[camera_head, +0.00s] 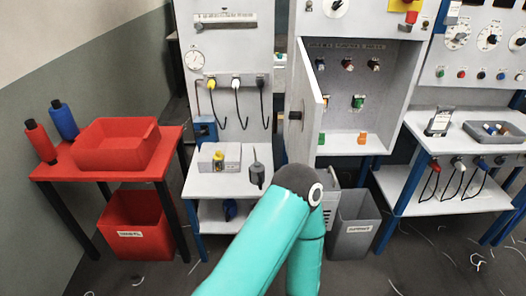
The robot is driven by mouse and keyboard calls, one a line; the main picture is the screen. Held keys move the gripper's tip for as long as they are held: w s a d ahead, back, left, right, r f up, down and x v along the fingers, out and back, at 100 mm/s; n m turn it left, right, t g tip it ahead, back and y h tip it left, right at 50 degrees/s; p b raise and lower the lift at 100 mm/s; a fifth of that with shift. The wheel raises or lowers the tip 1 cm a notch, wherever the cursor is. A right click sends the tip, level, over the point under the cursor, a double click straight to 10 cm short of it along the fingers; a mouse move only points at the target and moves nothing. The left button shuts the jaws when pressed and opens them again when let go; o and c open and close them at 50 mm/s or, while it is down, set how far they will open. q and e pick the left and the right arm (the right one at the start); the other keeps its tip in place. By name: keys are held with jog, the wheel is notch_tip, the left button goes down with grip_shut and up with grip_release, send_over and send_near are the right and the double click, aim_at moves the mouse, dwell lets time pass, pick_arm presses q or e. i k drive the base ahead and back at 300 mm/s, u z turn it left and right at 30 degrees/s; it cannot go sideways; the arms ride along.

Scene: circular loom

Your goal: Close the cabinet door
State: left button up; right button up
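The white cabinet (372,100) stands open at the back, right of centre. Its door (307,100) is swung outward on the left side and seen nearly edge-on. A dark knob or handle (295,115) sticks out from the door's outer face. Inside the cabinet are several dark knobs on the back wall, a green switch and small green and orange pieces. A teal arm of mine (265,240) rises from the bottom centre, and its dark elbow joint lies below the door in the picture. Neither gripper is in view.
A red table (60,170) with a red tray (115,146) and two bottles stands left, above a red bin (138,222). A white stand (205,185) is left of the cabinet. A grey bin (355,225) stands below it. A bench (440,195) is at right.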

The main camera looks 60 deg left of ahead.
aim_at(304, 144)
jog(key=u, duration=0.35)
jog(key=k, duration=0.25)
jog(key=u, duration=1.1)
jog(key=i, duration=1.05)
jog(key=z, duration=0.1)
